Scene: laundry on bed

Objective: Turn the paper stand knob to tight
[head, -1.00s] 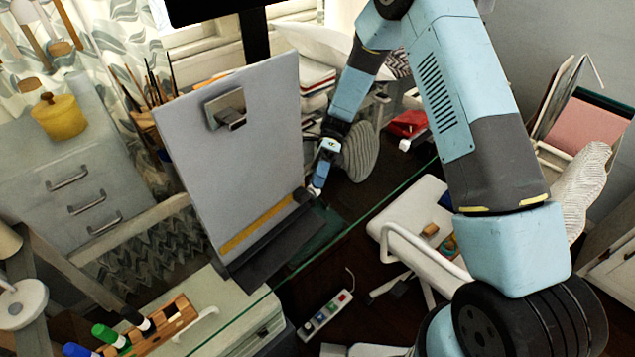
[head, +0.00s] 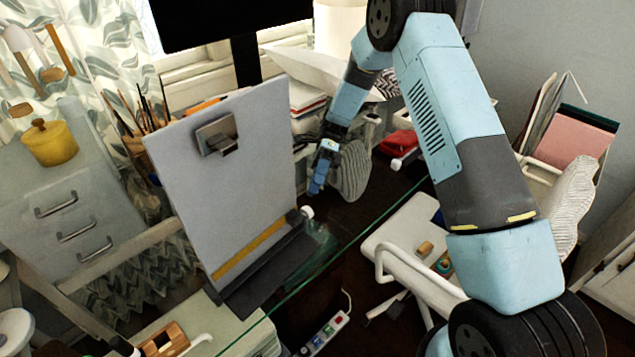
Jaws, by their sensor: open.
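The paper stand (head: 228,170) is a tilted grey board with a metal clip near its top and a dark ledge along its bottom. A small white knob (head: 307,212) sticks out at the right end of the ledge. My gripper (head: 315,190) is small in view, just above and behind the knob, with a narrow gap seeming to part them. It is open, and nothing shows between its fingers. The knob's setting is too small to read.
A glass desk edge (head: 345,245) runs diagonally in front. A striped grey object (head: 349,171) stands close behind my gripper. A white chair (head: 410,240) is at the right, and a power strip (head: 325,333) lies below. Brushes (head: 145,110) stand left of the board.

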